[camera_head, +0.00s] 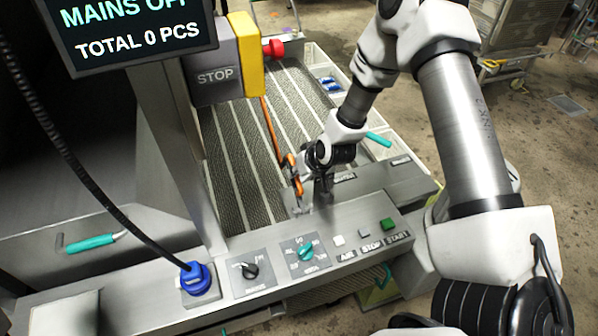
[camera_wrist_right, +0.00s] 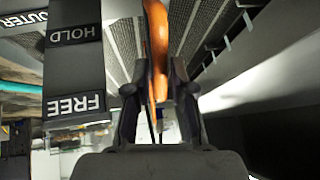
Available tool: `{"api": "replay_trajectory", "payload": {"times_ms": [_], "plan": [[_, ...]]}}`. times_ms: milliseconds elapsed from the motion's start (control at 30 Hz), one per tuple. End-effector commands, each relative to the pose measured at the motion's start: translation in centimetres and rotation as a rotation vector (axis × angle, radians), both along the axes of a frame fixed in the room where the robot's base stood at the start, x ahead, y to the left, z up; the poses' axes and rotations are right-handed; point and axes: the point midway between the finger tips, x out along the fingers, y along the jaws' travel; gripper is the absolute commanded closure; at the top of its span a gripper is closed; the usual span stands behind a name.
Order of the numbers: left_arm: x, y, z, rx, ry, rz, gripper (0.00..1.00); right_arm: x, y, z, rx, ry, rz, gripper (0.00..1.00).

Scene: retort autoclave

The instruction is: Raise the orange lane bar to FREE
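The orange lane bar (camera_head: 270,130) is a thin rod that runs down along the ribbed conveyor lanes to an orange end beside my right gripper (camera_head: 299,184). In the right wrist view the bar (camera_wrist_right: 157,45) passes between the two dark fingers of my right gripper (camera_wrist_right: 158,85), which look closed in on it. Their contact faces are partly hidden. A dark label plate shows FREE (camera_wrist_right: 74,106) and HOLD (camera_wrist_right: 73,36) to the left of the bar. My left gripper is not in either view.
The front panel has a blue plug (camera_head: 195,278), a black knob (camera_head: 250,271), a teal knob (camera_head: 306,252) and a green START button (camera_head: 388,224). A STOP box (camera_head: 215,77) and a red button (camera_head: 274,48) stand beyond. A teal handle (camera_head: 379,139) is right of my gripper.

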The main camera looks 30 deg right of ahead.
Motion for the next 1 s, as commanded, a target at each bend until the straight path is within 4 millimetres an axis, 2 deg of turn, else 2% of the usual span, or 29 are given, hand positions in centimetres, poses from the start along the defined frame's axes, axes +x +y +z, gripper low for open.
{"api": "replay_trajectory", "payload": {"times_ms": [300, 433, 800, 1000], "plan": [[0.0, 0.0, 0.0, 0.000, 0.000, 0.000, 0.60, -0.2, 0.0, -0.1, 0.001, 0.006, 0.000, 0.59], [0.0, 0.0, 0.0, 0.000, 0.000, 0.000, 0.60, -0.7, -0.1, 0.7, 0.003, 0.005, -0.003, 0.59], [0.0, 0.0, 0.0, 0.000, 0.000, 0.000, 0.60, -5.6, -0.5, 8.0, 0.008, 0.001, -0.005, 0.59], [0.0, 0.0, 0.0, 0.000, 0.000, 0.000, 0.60, -6.8, -0.7, 9.7, 0.003, 0.003, -0.001, 0.59]]}}
